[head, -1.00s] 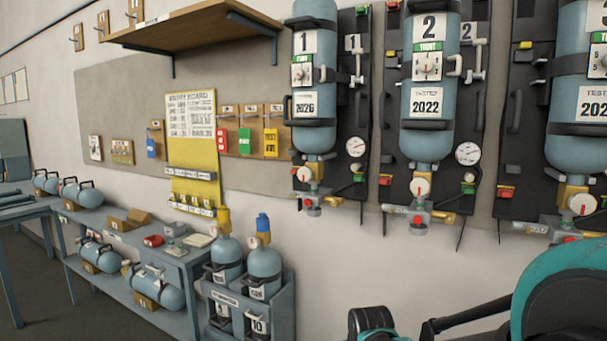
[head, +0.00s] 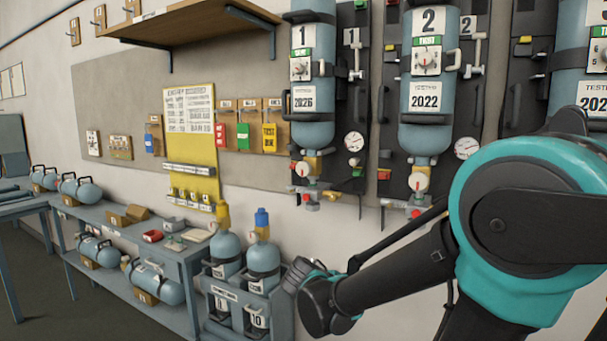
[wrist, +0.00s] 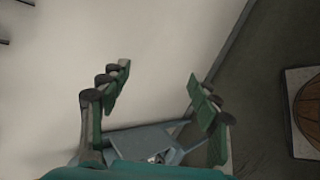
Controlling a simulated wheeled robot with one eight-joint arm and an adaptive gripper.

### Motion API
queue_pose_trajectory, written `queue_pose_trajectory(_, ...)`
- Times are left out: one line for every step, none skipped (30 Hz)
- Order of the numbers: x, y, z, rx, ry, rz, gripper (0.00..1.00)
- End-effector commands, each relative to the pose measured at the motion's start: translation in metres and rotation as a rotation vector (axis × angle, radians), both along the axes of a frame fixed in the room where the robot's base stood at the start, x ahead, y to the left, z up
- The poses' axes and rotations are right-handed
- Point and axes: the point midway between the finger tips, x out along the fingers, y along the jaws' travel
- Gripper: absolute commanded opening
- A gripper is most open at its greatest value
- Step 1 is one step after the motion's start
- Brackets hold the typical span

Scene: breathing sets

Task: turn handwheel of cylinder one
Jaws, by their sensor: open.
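Cylinder one (head: 313,62) is a blue-grey bottle strapped upright on a dark wall panel, marked 1 and 2026. Its valve (head: 311,194) sits at the bottom, below a small round gauge (head: 302,169). A small red part (head: 305,197) shows on the valve; I cannot make out whether it is the handwheel. My gripper (wrist: 158,73) is open and empty in the wrist view, its two green-and-grey fingers spread in front of pale wall. In the head view my arm's end is low, below and near cylinder one's valve; the fingers are not clear there.
A rack (head: 283,322) with two small cylinders stands below cylinder one. A bench (head: 190,258) is at left. The wrist view shows a ball-like item (wrist: 308,108).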

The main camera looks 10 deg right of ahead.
Motion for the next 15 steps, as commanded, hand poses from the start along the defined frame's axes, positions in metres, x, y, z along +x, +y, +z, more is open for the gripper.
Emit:
queue_pose_trajectory(0.018,0.013,0.023,-0.125,0.011,0.075,0.62)
queue_pose_trajectory(0.027,0.020,0.037,-0.204,0.017,0.112,0.62)
queue_pose_trajectory(0.038,0.030,0.057,-0.311,0.024,0.160,0.62)
queue_pose_trajectory(0.046,0.039,0.073,-0.390,0.027,0.190,0.62)
queue_pose_trajectory(0.053,0.049,0.088,-0.469,0.029,0.220,0.62)
queue_pose_trajectory(0.061,0.065,0.109,-0.574,0.032,0.252,0.62)
queue_pose_trajectory(0.066,0.078,0.125,-0.652,0.032,0.274,0.62)
queue_pose_trajectory(0.070,0.091,0.141,-0.728,0.030,0.292,0.62)
queue_pose_trajectory(0.074,0.109,0.161,-0.826,0.027,0.309,0.62)
queue_pose_trajectory(0.076,0.123,0.175,-0.894,0.023,0.319,0.62)
queue_pose_trajectory(0.076,0.137,0.189,-0.958,0.019,0.324,0.62)
queue_pose_trajectory(0.076,0.155,0.205,-1.035,0.012,0.328,0.62)
queue_pose_trajectory(0.075,0.167,0.216,-1.087,0.008,0.329,0.62)
queue_pose_trajectory(0.074,0.177,0.226,-1.133,0.004,0.326,0.62)
queue_pose_trajectory(0.072,0.191,0.237,-1.186,-0.002,0.323,0.62)
